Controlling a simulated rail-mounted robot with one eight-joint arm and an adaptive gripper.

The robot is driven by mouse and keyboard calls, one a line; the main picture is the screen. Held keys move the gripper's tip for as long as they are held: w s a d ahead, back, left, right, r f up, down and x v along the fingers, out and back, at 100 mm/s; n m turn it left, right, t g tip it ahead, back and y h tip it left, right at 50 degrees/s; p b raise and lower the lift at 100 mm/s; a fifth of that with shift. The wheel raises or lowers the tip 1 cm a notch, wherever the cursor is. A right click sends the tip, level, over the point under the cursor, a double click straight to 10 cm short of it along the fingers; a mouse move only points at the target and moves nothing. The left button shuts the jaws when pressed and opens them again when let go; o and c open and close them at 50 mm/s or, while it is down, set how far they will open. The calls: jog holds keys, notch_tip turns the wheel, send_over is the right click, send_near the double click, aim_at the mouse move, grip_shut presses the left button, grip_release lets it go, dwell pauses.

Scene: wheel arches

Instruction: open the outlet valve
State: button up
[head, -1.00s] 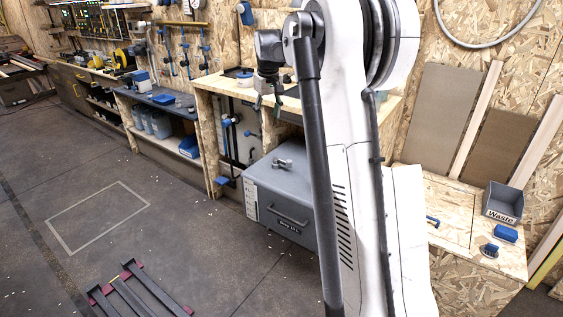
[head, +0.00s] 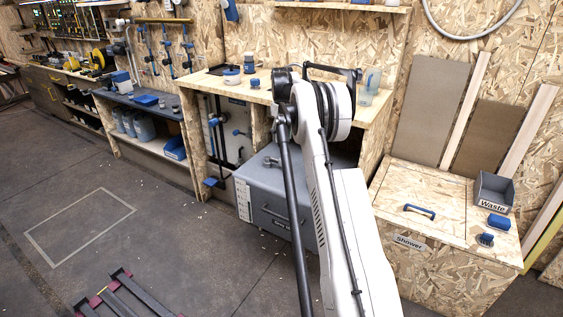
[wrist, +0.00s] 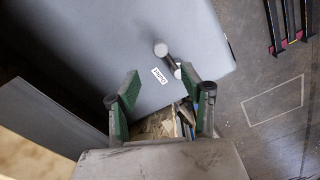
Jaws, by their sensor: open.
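My gripper (wrist: 160,82) shows in the wrist view with its two green-padded fingers apart and nothing between them. It is above a grey box top, beside a short round-ended handle (wrist: 162,49) with a small label below it. The label is too small to read surely. The same grey box (head: 285,198) stands under the bench in the head view, with a handle (head: 272,160) on top. Blue-handled valves (head: 241,133) sit on a panel left of the box. I cannot tell which part is the outlet valve. My gripper is hidden behind my arm in the head view.
The wooden bench (head: 368,112) stands over the box. A shower cabinet (head: 440,265) with a waste bin (head: 495,193) is at the right. A dark metal frame (head: 130,297) lies on the floor at front. The marked floor rectangle (head: 80,228) is clear.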

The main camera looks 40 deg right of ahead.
aim_at(282, 159)
notch_tip(282, 159, down, 12)
jog(key=b, duration=0.2)
jog(key=shift+f+b, duration=0.15)
jog(key=shift+b, duration=0.2)
grip_shut()
